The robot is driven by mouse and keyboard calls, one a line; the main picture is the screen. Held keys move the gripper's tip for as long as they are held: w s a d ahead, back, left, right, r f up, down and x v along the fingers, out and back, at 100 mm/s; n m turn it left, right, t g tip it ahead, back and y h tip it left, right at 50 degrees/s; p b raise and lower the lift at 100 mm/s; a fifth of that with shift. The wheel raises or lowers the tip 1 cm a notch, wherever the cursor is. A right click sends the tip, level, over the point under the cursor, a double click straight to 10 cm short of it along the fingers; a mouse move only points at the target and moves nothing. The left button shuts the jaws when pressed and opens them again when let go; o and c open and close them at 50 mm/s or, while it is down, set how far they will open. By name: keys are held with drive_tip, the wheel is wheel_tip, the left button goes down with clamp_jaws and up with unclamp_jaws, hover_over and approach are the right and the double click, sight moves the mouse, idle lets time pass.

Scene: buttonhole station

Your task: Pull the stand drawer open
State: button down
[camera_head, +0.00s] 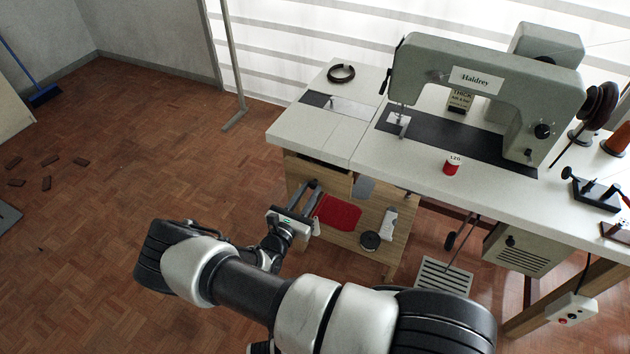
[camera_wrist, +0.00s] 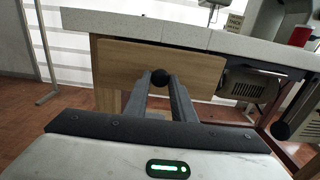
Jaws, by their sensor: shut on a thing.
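The stand drawer (camera_wrist: 125,65) shows in the wrist view as a plain light wooden front just under the white tabletop. Its round dark knob (camera_wrist: 160,76) sits between the tips of my gripper (camera_wrist: 161,77), which is shut on it. In the head view my gripper (camera_head: 312,187) reaches the stand's front below the left part of the table, and the knob is hard to make out there. A dark gap shows between the tabletop and the wood; how far out the drawer stands is unclear.
The white table (camera_head: 310,125) hangs over the stand and carries a sewing machine (camera_head: 440,70), a red spool (camera_head: 452,166) and a dark ring (camera_head: 341,73). The floor on the left is mostly open.

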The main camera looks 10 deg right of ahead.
drive_tip(key=v, duration=1.5)
drive_tip(key=c, duration=1.5)
unclamp_jaws()
drive_tip(key=v, duration=1.7)
drive_tip(key=shift+s+a, duration=0.15)
drive_tip(key=shift+s, duration=0.05)
